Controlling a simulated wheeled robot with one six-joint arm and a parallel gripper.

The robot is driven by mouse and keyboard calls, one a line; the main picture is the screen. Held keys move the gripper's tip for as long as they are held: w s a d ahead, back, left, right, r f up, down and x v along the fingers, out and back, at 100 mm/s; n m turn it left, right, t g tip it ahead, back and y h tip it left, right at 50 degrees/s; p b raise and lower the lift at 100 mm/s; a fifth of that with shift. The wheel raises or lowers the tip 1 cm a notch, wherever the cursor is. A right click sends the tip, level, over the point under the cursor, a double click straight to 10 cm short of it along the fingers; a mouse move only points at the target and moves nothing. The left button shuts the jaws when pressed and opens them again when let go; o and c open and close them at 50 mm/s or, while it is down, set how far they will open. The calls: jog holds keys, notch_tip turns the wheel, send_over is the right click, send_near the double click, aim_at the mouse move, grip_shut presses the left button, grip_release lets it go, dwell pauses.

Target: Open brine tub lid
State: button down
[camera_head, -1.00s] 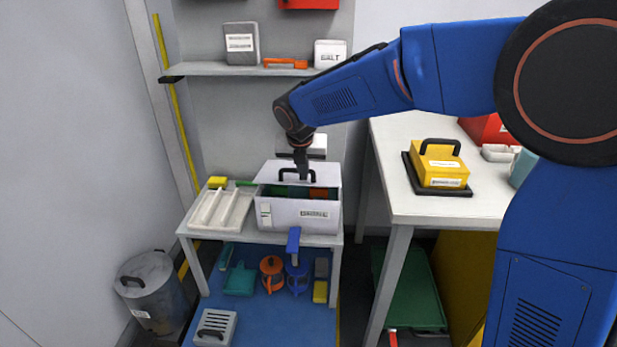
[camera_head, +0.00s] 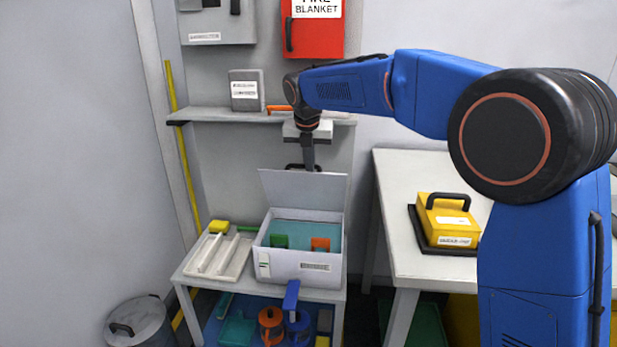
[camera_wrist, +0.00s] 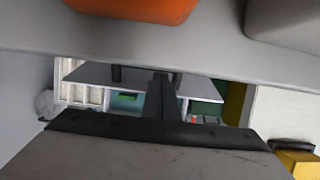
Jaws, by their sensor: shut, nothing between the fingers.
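The brine tub (camera_head: 303,267) is a white box on the small grey table. Its lid (camera_head: 304,193) stands raised at the back edge, leaning back, and teal liquid shows inside with a green piece and an orange piece. The black lid handle (camera_head: 292,167) shows just behind the lid's top edge. My gripper (camera_head: 309,168) is shut and points down at the lid's top edge, close to the handle; I cannot tell whether it touches. In the wrist view, my gripper's dark fingers (camera_wrist: 160,100) reach down by the lid (camera_wrist: 130,78).
A shelf (camera_head: 215,115) with a grey box and an orange-handled item is close behind my wrist. A white ribbed tray (camera_head: 217,257) lies left of the tub. A yellow box (camera_head: 446,220) stands on the right bench. A bin (camera_head: 140,322) is at lower left.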

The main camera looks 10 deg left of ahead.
jog(key=shift+w+r, duration=0.2)
jog(key=shift+w, duration=0.4)
jog(key=shift+w+r, duration=0.2)
jog(key=shift+w, duration=0.4)
jog(key=shift+r, duration=0.1)
